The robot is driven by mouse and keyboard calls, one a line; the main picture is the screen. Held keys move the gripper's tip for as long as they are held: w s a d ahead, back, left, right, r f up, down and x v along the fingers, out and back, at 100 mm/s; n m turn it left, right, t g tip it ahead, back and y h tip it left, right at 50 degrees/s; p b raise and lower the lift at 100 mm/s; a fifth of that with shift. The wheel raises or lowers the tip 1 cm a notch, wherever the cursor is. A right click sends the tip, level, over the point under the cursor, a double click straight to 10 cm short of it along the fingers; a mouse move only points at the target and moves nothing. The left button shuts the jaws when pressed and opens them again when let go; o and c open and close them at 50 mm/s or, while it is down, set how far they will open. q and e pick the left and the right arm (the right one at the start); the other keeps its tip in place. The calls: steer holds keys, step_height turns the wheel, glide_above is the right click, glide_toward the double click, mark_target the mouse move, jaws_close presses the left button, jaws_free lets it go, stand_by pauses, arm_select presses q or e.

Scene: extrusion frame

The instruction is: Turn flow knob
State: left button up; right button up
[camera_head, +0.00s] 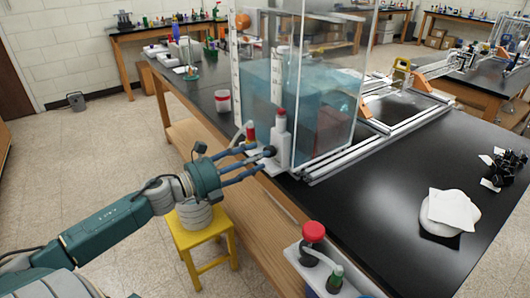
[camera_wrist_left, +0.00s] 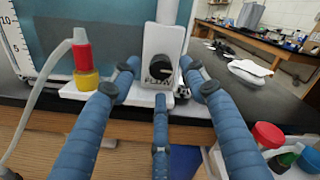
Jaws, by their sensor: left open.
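The flow knob (camera_wrist_left: 161,67) is a small round black dial with a light mark, on a white upright panel (camera_wrist_left: 163,40) with a "FLOW" label below it. In the head view the knob (camera_head: 270,151) is a dark spot at the front of the white fixture by the tank. My left gripper (camera_head: 255,157) reaches in from the left with its blue fingers spread towards the knob. In the left wrist view, its fingers (camera_wrist_left: 157,78) stand left, right and below the knob, open, with nothing held. Whether any fingertip touches the panel is unclear. My right gripper is not in view.
A clear tank of blue water (camera_head: 326,95) stands behind the panel on the black bench (camera_head: 400,170). A red-and-yellow fitting with a hose (camera_wrist_left: 82,62) is left of the knob. A red-capped container (camera_head: 313,232) stands in front. A yellow stool (camera_head: 205,235) is below.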

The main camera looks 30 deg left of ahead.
arm_select(q)
steer(key=shift+x, duration=1.7)
jaws_close()
steer(key=shift+r, duration=0.1)
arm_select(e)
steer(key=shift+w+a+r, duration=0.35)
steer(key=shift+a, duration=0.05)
